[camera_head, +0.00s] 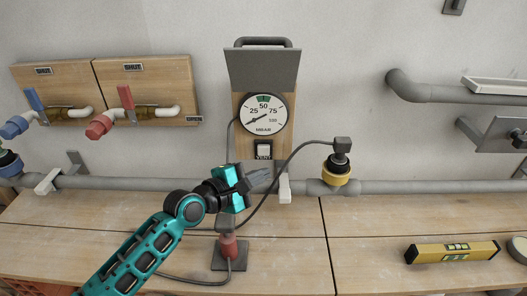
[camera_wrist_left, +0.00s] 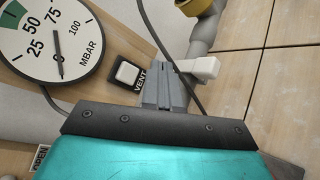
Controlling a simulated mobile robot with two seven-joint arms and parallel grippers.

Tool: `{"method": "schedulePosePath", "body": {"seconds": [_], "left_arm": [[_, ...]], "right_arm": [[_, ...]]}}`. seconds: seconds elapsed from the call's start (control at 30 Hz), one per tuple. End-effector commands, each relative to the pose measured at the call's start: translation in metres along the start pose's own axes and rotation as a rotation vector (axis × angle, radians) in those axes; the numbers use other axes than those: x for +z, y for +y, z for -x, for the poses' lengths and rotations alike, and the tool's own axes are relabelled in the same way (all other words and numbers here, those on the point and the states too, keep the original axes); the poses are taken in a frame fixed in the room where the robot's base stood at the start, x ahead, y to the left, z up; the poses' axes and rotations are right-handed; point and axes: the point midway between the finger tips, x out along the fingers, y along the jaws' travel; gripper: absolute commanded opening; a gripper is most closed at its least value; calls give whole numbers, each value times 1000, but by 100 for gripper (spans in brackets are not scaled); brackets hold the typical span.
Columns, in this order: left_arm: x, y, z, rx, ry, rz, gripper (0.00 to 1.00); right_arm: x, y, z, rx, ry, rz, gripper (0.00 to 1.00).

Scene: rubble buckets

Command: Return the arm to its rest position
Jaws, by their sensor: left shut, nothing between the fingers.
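My left arm (camera_head: 140,258), teal and black, comes in from the lower left in the head view. Its gripper (camera_head: 262,177) is shut and empty, in front of the lower part of the gauge panel, just below the VENT button (camera_head: 263,151). My right gripper is not in view.
A grey pipe (camera_head: 400,187) runs along the wall with a yellow-collared fitting (camera_head: 337,178). A black cable (camera_head: 296,153) loops close to my gripper. Blue-handled (camera_head: 34,101) and red-handled (camera_head: 126,97) valves hang at left. A yellow level (camera_head: 452,252) lies on the wooden bench (camera_head: 375,225).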

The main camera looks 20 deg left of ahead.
Motion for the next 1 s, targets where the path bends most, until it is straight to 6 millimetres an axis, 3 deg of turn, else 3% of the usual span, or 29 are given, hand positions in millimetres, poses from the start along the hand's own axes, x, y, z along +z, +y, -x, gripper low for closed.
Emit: {"method": "schedulePosePath", "body": {"seconds": [0.3,0.47,0.67,0.8,1.0], "left_arm": [[0,-1,0,-5,1,-9,0],[8,-28,12,-88,12,-173,0],[19,-91,56,-335,19,-658,0],[19,-128,101,-547,-8,-1016,0],[13,-156,164,-825,-92,-1382,0]], "right_arm": [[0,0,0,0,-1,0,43],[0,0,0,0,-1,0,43],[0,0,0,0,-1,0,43],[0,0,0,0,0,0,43],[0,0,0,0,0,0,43]]}}
